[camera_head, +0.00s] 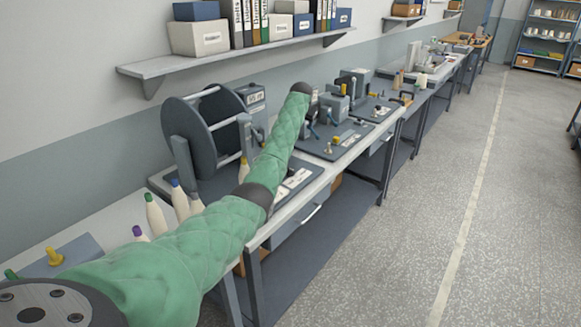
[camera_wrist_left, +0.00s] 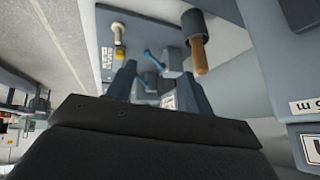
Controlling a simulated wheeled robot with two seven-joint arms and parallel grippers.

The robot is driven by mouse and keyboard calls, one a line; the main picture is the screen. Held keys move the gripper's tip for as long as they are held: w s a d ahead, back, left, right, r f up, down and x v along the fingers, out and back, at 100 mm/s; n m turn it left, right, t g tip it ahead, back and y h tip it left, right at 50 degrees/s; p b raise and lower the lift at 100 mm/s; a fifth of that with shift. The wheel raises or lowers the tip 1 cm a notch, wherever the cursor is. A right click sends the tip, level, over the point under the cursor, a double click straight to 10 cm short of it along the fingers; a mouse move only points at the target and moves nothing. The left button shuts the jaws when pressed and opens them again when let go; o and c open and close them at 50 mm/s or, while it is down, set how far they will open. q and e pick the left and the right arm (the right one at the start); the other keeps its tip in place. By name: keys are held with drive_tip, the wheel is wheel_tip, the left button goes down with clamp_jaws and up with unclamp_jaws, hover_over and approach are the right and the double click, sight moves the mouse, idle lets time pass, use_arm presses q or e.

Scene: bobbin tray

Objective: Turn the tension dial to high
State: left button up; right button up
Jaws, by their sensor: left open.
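My left arm, in a green quilted sleeve, reaches across the head view to a small machine (camera_head: 335,104) on a dark base plate; its far cuff hides most of the hand there. In the left wrist view my left gripper (camera_wrist_left: 156,74) is open, its two dark fingers apart with nothing held. Beyond and between the fingers are blue levers (camera_wrist_left: 153,60) and grey blocks on the plate. I cannot make out which part is the tension dial, nor any dial marking. My right gripper is not in view.
A large dark reel (camera_head: 208,130) on a stand is left of my arm. A wall shelf (camera_head: 235,56) with boxes and binders hangs above. In the wrist view a wooden handle (camera_wrist_left: 199,56) is close to the right finger. A pale post (camera_wrist_left: 118,34) stands beyond. The floor aisle at right is clear.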

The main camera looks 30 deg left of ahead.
sight(290, 168)
use_arm(q)
drive_tip(key=s+f+m+g, duration=0.1)
drive_tip(key=s+f+g, duration=0.1)
drive_tip(key=s+f, duration=0.1)
drive_tip(key=s+f+m+g+h, duration=0.1)
drive_tip(key=s+f+g, duration=0.1)
drive_tip(key=s+f, duration=0.1)
drive_tip(key=s+f+m+g+h, duration=0.1)
drive_tip(key=s+f+g, duration=0.1)
drive_tip(key=s+f, duration=0.1)
drive_tip(key=shift+s+a+f+m, duration=0.15)
drive_tip(key=shift+f+m, duration=0.15)
drive_tip(key=shift+f, duration=0.5)
wheel_tip(290, 168, down, 6)
drive_tip(key=shift+a+p, duration=0.1)
drive_tip(key=shift+p, duration=1)
drive_tip(key=shift+f, duration=0.9)
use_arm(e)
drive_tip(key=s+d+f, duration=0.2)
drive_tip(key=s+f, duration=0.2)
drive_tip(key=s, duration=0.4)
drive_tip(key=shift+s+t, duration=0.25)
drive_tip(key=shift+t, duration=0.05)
use_arm(q)
drive_tip(key=shift+c, duration=0.4)
drive_tip(key=c, duration=0.9)
